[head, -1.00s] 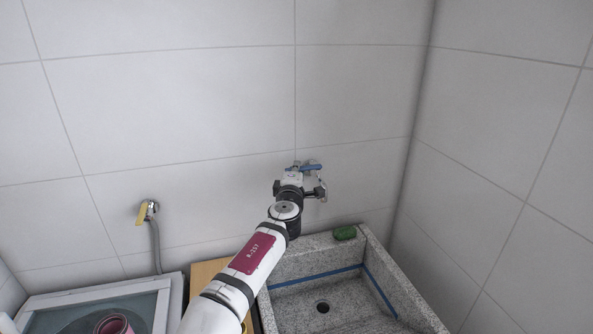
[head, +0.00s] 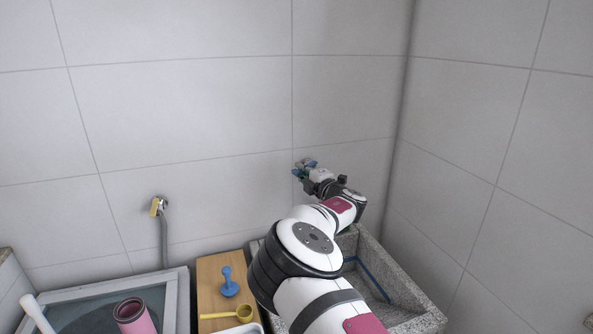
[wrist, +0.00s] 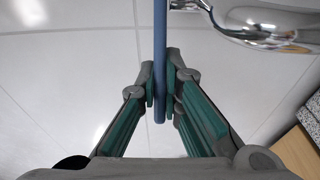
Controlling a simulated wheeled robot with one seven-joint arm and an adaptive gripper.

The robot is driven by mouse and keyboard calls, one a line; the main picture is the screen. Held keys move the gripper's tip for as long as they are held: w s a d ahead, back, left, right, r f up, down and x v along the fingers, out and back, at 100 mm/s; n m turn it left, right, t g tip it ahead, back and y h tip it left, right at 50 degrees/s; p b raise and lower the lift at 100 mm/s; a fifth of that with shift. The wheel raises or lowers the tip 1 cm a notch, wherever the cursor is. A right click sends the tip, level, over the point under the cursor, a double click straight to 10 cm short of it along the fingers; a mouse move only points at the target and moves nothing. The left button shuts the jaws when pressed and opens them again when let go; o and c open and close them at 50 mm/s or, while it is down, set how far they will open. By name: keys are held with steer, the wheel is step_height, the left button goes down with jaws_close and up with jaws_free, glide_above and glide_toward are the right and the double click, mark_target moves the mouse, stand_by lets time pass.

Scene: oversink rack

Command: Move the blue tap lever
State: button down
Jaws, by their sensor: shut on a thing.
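The blue tap lever (wrist: 160,40) runs as a narrow blue bar down the middle of the wrist view, between the green-padded fingers. My gripper (wrist: 160,88) is shut on it, one finger on each side. The chrome tap body (wrist: 270,22) is at the upper right of that view.
The grey stone sink (head: 415,306) lies below, partly behind my arm. To its left, a wooden board (head: 211,282) holds a blue knobbed item (head: 229,282) and a yellow scoop (head: 243,312). A pink cup (head: 133,317) stands farther left. A second tap (head: 157,207) is on the wall.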

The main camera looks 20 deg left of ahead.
steer(key=shift+s+d+r+n+g+y, duration=0.15)
steer(key=shift+d+n+g+y, duration=0.2)
steer(key=shift+n+g+y, duration=0.4)
steer(key=shift+g, duration=0.25)
steer(key=c, duration=1.7)
jaws_free()
steer(key=shift+d, duration=0.1)
steer(key=v, duration=1.1)
steer(key=shift+s+d+f, duration=0.2)
steer(key=shift+s+d, duration=0.05)
steer(key=shift+s, duration=0.05)
